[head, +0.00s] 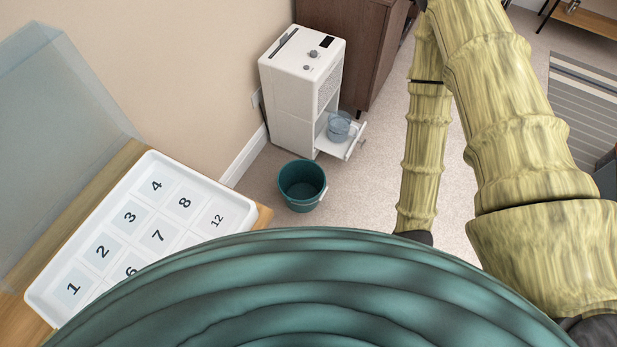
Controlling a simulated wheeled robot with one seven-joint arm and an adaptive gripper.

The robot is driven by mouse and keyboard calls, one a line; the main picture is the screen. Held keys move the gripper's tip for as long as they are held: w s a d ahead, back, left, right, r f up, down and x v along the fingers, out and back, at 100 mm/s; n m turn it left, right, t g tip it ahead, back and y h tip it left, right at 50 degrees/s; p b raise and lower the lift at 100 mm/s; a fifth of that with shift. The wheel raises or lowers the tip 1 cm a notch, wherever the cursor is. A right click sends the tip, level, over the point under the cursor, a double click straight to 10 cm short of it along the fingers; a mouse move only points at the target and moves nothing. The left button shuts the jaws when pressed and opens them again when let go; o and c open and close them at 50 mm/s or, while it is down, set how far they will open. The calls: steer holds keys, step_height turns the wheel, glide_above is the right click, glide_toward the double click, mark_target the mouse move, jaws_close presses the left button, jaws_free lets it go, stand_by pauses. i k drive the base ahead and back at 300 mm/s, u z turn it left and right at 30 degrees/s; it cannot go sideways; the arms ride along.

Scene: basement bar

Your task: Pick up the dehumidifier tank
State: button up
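The dehumidifier (303,85) is a white upright box standing on the carpet against the wall. Its lower front is open, with a white shelf or door (345,149) sticking out to the right. The tank (339,126), a small bluish see-through container, sits upright in that opening, partly on the shelf. My arm shows at the right in a bamboo-like finish. My gripper is not in view, so its state is hidden.
A teal bucket (302,186) stands on the floor just in front of the dehumidifier. A brown cabinet (340,40) is behind it. A white numbered tray (150,225) lies on a wooden surface at left, beside a clear panel (60,130). Carpet between bucket and arm is clear.

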mark_target(339, 121)
steer(key=z, duration=1.9)
steer(key=i, duration=1.4)
steer(key=u, duration=2.65)
